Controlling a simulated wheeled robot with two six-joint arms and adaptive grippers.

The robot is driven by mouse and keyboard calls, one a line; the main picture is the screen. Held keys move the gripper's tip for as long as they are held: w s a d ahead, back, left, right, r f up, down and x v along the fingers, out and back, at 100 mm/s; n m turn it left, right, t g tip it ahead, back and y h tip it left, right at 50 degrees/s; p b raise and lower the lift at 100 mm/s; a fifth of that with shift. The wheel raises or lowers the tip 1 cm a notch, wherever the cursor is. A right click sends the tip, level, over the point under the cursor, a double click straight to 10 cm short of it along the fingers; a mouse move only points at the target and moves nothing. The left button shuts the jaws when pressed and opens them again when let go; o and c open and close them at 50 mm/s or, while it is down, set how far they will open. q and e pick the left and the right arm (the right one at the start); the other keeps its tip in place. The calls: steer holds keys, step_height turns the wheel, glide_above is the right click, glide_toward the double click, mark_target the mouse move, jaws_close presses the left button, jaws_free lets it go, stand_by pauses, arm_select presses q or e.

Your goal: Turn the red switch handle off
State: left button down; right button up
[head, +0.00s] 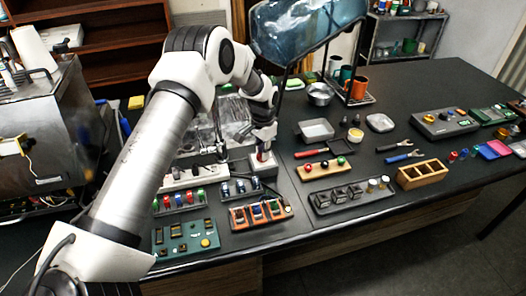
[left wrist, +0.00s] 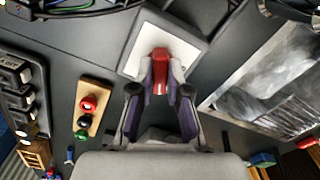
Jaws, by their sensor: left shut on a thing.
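The red switch handle (left wrist: 160,64) stands on a pale square switch box (left wrist: 193,41) in the left wrist view. My left gripper (left wrist: 160,84) is shut on the red handle, with one finger on each side of it. In the head view my left gripper (head: 263,150) reaches down over the switch box (head: 262,166), and the handle is mostly hidden between the fingers. My right gripper is in neither view.
A wooden block with coloured knobs (head: 323,169) stands right of the switch box. An orange-brown fuse panel (head: 261,214) and a green circuit board (head: 186,239) lie in front. A clear-topped machine stands behind the arm. Bare table shows at the far right back.

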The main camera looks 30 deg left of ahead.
arm_select(q)
steer(key=n, duration=0.6)
steer(key=shift+r, duration=0.1)
steer(key=n+p, duration=0.1)
steer(key=n, duration=0.5)
steer(key=shift+w+n, duration=0.1)
steer(key=shift+n, duration=0.3)
steer(key=c, duration=1.1)
jaws_free()
steer(key=shift+c, duration=0.2)
step_height(320, 180, up, 12)
